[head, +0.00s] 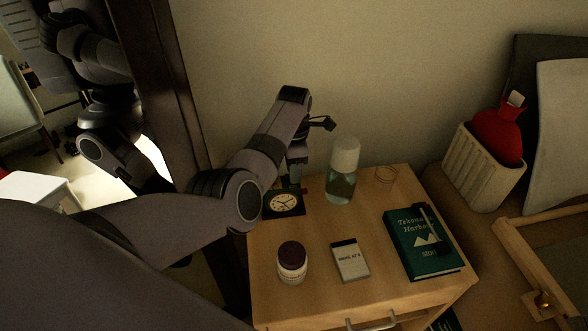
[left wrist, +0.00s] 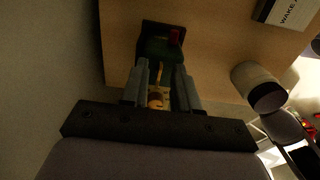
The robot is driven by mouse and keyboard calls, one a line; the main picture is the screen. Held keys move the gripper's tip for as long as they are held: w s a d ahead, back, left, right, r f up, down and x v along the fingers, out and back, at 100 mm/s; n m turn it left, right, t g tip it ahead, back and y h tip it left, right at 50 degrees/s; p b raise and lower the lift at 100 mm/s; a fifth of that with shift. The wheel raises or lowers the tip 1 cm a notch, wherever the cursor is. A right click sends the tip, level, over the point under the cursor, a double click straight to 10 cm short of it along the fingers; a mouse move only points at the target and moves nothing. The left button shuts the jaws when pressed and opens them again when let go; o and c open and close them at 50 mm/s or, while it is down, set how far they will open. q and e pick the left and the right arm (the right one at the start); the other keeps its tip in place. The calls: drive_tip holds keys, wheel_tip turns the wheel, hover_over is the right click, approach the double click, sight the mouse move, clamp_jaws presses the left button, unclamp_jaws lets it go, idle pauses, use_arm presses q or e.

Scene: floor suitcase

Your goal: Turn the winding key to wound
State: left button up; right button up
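A dark green clock (head: 283,203) with a cream dial stands at the nightstand's left rear. In the left wrist view the clock (left wrist: 160,50) is near the top middle, with a small red part on it. A thin brass winding key (left wrist: 157,84) sticks out from it toward my camera. My left gripper (left wrist: 163,70) is open, with one finger on each side of the key and visible gaps between. In the head view the left gripper (head: 297,158) points down at the clock's rear; its fingertips are mostly hidden. The right gripper is in neither view.
A clear bottle with white cap (head: 344,160) stands close right of my left gripper. The wall (head: 390,70) is behind; a mirror (head: 165,70) is left.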

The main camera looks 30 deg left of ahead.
use_arm(q)
clamp_jaws()
drive_tip(key=shift+r+m+p, duration=0.1)
drive_tip(key=shift+m+p, duration=0.2)
drive_tip(key=shift+p, duration=0.1)
